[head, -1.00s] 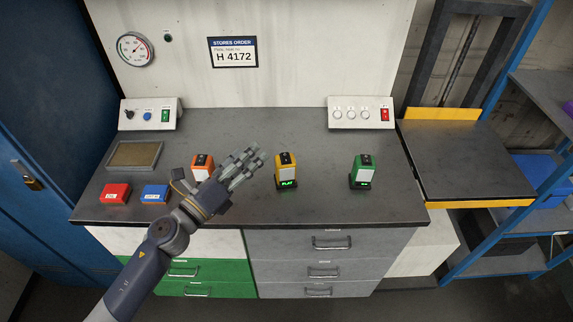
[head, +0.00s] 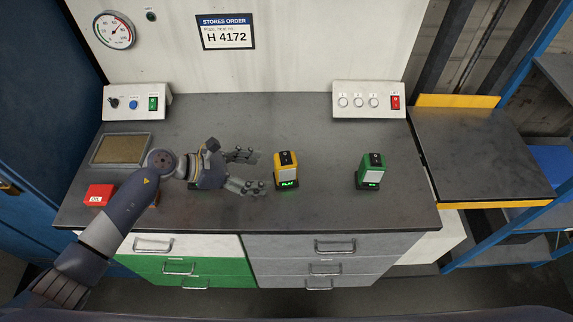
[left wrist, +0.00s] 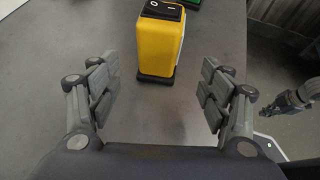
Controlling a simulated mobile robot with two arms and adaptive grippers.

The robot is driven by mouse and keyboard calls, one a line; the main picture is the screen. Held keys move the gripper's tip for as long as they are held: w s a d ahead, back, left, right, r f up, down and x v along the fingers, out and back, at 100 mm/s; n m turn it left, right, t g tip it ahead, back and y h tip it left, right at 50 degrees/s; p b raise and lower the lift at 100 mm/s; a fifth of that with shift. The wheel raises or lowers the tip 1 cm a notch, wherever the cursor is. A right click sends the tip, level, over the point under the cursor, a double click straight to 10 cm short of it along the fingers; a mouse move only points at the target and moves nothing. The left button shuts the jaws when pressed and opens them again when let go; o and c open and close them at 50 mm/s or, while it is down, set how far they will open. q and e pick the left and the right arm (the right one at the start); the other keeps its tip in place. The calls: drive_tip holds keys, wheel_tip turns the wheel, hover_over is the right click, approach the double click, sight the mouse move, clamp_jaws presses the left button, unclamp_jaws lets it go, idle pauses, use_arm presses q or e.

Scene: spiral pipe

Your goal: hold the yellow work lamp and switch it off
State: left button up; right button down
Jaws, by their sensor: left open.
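The yellow work lamp (head: 287,168) stands upright on the bench, in a dark base with lit green lettering. A black rocker switch is on its top, clearer in the left wrist view, where the lamp (left wrist: 160,45) is straight ahead. My left gripper (head: 258,172) is open and empty just left of the lamp, its fingers spread and pointing at it. In the left wrist view the open fingers (left wrist: 160,88) lie on either side of the lamp's line, short of it. What looks like my right gripper (left wrist: 292,100) shows small at the right edge; its jaw state is unclear.
A green lamp (head: 370,170) stands to the right on the bench (head: 330,210). A red box (head: 99,195) and a shallow tray (head: 148,151) are at the left. Switch boxes (head: 137,103) (head: 368,100) stand along the back. Bench between the yellow and green lamps is clear.

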sight(282, 173)
use_arm(q)
drive_tip(key=x, duration=0.4)
drive_tip(key=shift+w+d+b, duration=0.1)
drive_tip(key=shift+d+b, duration=0.05)
drive_tip(key=shift+b, duration=0.25)
drive_tip(key=b+x, duration=0.2)
drive_tip(key=x, duration=0.1)
drive_tip(key=shift+f, duration=0.15)
drive_tip(key=shift+w+d+f, duration=0.1)
drive_tip(key=shift+w+d, duration=0.05)
drive_tip(key=shift+d, duration=0.15)
drive_tip(key=shift+c, duration=0.2)
drive_tip(key=c, duration=0.8)
use_arm(e)
drive_tip(key=f, duration=0.1)
drive_tip(key=s+f, duration=0.1)
drive_tip(key=f, duration=0.1)
drive_tip(key=shift+s+d+f, duration=0.1)
drive_tip(key=shift+s+f, duration=0.05)
drive_tip(key=shift+f, duration=0.15)
